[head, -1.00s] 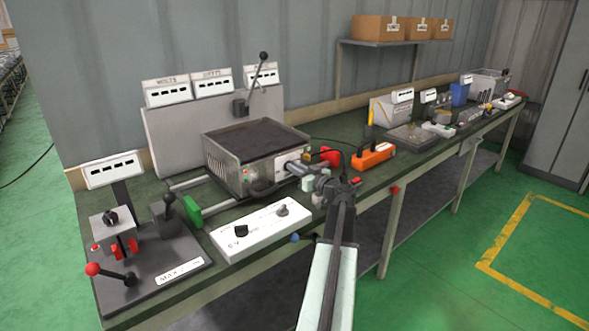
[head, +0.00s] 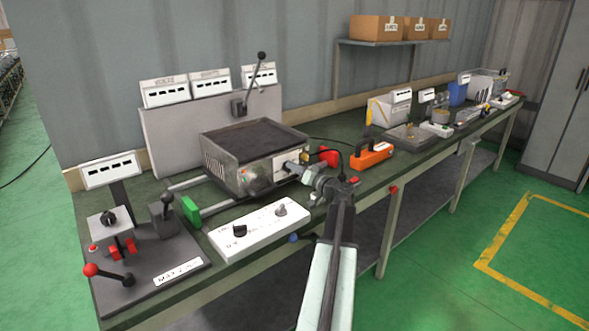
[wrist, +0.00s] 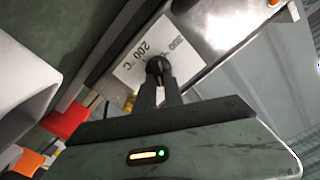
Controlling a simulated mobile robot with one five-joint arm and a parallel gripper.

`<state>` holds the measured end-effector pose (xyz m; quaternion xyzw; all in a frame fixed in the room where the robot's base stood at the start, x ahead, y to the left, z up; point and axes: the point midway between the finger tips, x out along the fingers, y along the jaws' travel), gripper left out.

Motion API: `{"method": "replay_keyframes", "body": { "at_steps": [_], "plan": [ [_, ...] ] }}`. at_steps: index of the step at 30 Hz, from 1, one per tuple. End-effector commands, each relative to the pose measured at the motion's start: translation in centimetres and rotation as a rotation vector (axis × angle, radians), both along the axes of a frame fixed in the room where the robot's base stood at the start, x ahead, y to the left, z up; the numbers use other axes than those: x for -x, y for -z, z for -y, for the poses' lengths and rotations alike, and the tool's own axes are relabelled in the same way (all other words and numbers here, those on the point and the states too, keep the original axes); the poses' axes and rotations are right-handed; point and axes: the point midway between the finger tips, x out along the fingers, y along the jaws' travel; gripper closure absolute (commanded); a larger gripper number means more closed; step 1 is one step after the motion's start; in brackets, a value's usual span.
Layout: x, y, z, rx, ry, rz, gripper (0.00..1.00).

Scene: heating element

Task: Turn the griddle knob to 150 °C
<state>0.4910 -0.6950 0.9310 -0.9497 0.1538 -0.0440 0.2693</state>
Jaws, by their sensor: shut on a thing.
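The griddle (head: 255,138) is a grey metal box with a dark flat top, standing on the bench. Its front face carries a white dial plate, seen in the wrist view (wrist: 137,75), with "200 °C" printed on it and another blurred marking beside it. The dark round griddle knob (wrist: 158,67) sits on this plate. My gripper (wrist: 165,82) is shut on the knob, one finger on each side. In the head view my gripper (head: 300,167) is at the right of the griddle's front, hiding the knob. I cannot read the knob's pointer.
A white control box (head: 260,229) with two knobs lies in front of the griddle. An orange device (head: 372,155) and a red object (head: 329,156) are close on the right. A green block (head: 191,208) is at left. The bench edge lies beneath my arm.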

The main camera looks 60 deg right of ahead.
Motion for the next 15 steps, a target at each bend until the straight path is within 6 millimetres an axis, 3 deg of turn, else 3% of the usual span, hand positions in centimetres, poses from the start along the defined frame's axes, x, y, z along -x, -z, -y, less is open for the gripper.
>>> {"method": "replay_keyframes", "body": {
  "at_steps": [15],
  "plan": [
    [0.12,0.46,0.33,-0.461,0.0,0.152,1.0]
  ]
}}
